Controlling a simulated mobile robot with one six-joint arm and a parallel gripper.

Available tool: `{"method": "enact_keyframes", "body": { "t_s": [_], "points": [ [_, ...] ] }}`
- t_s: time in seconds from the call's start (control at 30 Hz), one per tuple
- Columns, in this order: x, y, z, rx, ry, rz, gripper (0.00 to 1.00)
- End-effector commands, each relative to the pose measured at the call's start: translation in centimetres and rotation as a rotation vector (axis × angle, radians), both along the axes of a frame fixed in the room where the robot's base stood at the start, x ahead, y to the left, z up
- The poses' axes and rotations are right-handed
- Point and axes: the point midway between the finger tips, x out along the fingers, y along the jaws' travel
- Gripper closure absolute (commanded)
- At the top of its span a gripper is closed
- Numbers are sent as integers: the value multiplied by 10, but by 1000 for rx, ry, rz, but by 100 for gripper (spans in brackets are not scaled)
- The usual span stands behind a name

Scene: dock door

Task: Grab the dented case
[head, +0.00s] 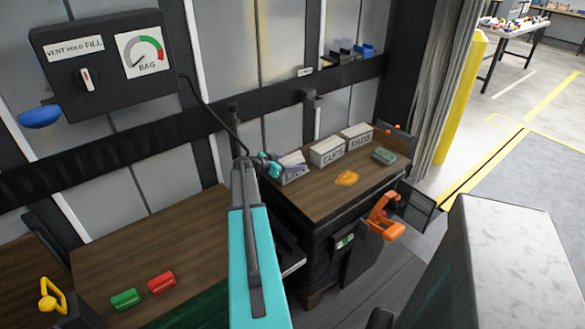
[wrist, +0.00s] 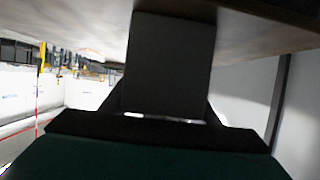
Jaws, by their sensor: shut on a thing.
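Three pale grey labelled cases stand in a row on the wooden top of the right-hand cabinet. The left case (head: 292,173) is partly hidden by my gripper (head: 272,166), its label is only partly readable, and its front looks uneven. The middle case (head: 327,152) reads "CUPS" and the right case (head: 356,137) seems to read "PADS"; both look straight-sided. My gripper is shut at the left case's left end. In the wrist view a dark block (wrist: 168,65) fills the middle, close to the camera; its markings cannot be made out.
On the cabinet top (head: 315,205) lie an orange-yellow patch (head: 346,178) and a small green item (head: 384,156). An orange clamp-like handle (head: 384,215) sticks out at its right front. A lower wooden bench (head: 150,250) at left holds green (head: 125,299) and red (head: 161,284) pieces.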

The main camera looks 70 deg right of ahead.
Motion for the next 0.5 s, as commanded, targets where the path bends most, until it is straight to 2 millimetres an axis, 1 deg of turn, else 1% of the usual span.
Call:
{"method": "enact_keyframes", "body": {
  "t_s": [0.33,0.5],
  "points": [
    [-1,-1,3,-3,1,-1,91],
    [-1,-1,10,-4,-1,-1,91]
  ]
}}
